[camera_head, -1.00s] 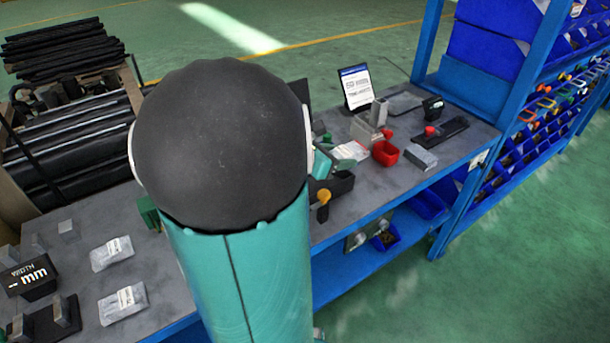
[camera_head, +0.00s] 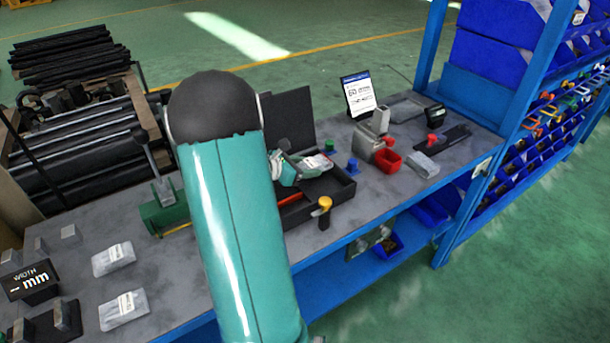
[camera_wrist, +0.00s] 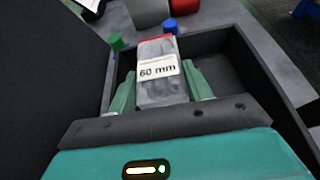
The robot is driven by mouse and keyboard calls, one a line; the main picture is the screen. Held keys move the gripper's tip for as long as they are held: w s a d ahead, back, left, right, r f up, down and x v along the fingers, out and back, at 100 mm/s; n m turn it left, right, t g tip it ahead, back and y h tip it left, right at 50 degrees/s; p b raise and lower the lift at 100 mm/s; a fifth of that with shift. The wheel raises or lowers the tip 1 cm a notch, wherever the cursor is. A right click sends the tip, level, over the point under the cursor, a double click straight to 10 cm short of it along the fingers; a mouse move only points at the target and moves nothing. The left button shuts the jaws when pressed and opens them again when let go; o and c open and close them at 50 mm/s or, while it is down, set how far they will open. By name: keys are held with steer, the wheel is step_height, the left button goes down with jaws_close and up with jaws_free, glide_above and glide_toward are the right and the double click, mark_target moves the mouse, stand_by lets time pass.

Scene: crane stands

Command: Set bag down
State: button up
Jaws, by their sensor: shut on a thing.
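A clear bag with a white label reading 60 mm and a red top edge (camera_wrist: 158,72) is between the two green fingers of my gripper (camera_wrist: 160,88). My gripper is shut on it. In the head view the bag (camera_head: 318,162) shows at the end of my gripper (camera_head: 292,171), over the black open case (camera_head: 342,192). In the wrist view the case's wall (camera_wrist: 245,62) runs around the bag. I cannot tell whether the bag touches the case floor. My arm hides the left part of the case.
A red bin (camera_head: 388,160), a grey block device (camera_head: 369,135) and a blue knob (camera_head: 352,166) stand just beyond the case. Two bags (camera_head: 113,259) (camera_head: 123,309) lie at the left of the bench. A black lid panel (camera_head: 290,118) stands upright behind.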

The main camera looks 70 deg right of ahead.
mark_target(304, 182)
steer(key=shift+w+d+f, duration=0.1)
steer(key=shift+w+f, duration=0.05)
steer(key=shift+f, duration=0.7)
steer(key=shift+w+f, duration=0.1)
steer(key=shift+f, duration=0.7)
steer(key=shift+f, duration=0.15)
steer(key=o, duration=1.2)
steer(key=shift+r, duration=0.2)
steer(key=v, duration=1.2)
steer(key=shift+s, duration=0.1)
